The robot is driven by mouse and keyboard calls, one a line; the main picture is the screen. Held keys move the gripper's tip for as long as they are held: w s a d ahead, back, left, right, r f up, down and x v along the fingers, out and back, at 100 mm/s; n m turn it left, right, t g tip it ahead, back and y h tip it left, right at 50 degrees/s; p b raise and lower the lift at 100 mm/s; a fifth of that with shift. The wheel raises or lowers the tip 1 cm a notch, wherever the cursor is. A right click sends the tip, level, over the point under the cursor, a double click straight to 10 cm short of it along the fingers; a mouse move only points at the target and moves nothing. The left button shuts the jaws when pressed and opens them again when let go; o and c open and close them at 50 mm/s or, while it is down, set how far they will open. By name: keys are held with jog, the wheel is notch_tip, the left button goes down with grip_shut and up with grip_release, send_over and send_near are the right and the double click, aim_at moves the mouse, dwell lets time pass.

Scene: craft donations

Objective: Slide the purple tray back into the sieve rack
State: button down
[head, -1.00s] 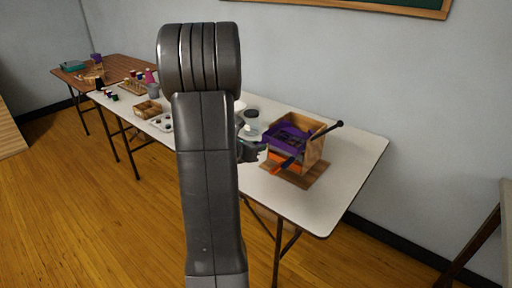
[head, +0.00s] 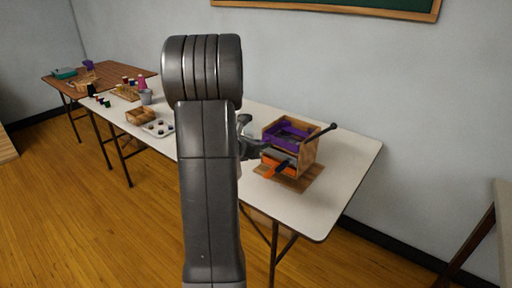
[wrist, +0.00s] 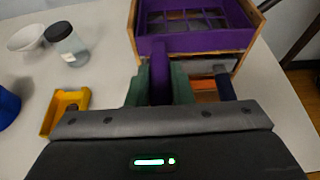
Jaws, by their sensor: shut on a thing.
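The purple tray (head: 287,131) sits between the wooden walls of the sieve rack (head: 304,154), above an orange tray (head: 278,165). In the wrist view, the purple tray's front wall (wrist: 197,42) lies near the rack's front edge, with its mesh bottom behind it. My gripper (wrist: 159,86) is shut on the tray's purple handle (wrist: 159,62), its green fingers on both sides. In the head view my gripper (head: 248,148) is left of the rack, partly hidden by my arm. I cannot tell whether the tray is fully in.
A dark rod (head: 322,131) sticks out at the rack's right. A dark handle (wrist: 223,82) is close right of my fingers. The white table (head: 345,160) is bare right of the rack.

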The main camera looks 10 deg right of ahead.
jog(key=shift+w+d+f+b, duration=0.1)
jog(key=shift+d+b, duration=0.15)
jog(key=shift+b, duration=0.2)
dwell(0.3)
jog(key=c, duration=1.2)
grip_release()
jog(key=v, duration=1.4)
jog(key=shift+p, duration=0.45)
jog(key=shift+d, duration=0.15)
